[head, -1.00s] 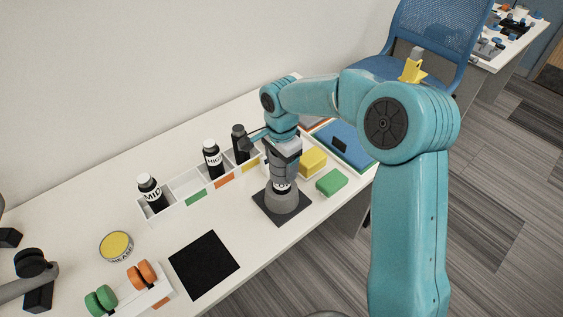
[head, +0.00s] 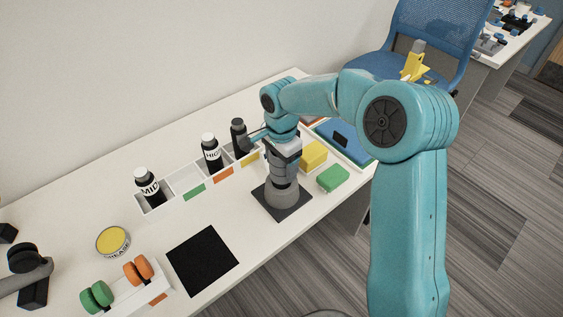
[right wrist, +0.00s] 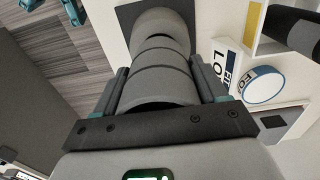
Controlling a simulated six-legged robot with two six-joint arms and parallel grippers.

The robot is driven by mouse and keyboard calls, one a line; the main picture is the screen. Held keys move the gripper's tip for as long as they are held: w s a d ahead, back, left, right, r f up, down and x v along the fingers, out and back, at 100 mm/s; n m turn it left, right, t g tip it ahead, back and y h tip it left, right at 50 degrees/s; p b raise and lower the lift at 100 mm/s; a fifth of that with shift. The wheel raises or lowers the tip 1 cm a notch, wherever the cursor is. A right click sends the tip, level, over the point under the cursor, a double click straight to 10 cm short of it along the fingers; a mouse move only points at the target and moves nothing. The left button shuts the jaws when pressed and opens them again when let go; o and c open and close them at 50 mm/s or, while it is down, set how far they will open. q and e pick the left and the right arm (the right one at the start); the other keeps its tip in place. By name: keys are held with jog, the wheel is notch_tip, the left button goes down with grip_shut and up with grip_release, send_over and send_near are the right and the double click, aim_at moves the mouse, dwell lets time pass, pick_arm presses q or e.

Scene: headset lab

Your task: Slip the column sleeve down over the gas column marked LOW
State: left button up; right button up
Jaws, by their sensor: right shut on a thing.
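My right gripper (head: 284,150) is shut on the grey column sleeve (head: 283,173), which stands upright above the grey conical foot (head: 283,196) on a dark square plate (head: 268,203). In the right wrist view the jaws (right wrist: 164,88) grip the ringed sleeve (right wrist: 160,72) from both sides. The sleeve appears in line with the foot and reaches down close to it. The gas column and its label are hidden inside or behind the sleeve. I cannot tell whether the sleeve is fully seated. My left gripper is not in view.
A white tray (head: 190,183) holds columns marked MID (head: 149,187) and HIGH (head: 211,153), plus a dark one (head: 239,135). Yellow (head: 313,155) and green (head: 333,178) blocks stand right of the foot. A black mat (head: 203,260) and grease tin (head: 113,241) lie left.

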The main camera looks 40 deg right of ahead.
jog(key=shift+f+b, duration=1.1)
jog(key=shift+f, duration=0.35)
jog(key=o, duration=1.1)
notch_tip(320, 180, up, 16)
jog(key=p, duration=0.1)
jog(key=shift+r, duration=0.2)
jog(key=shift+s, duration=0.15)
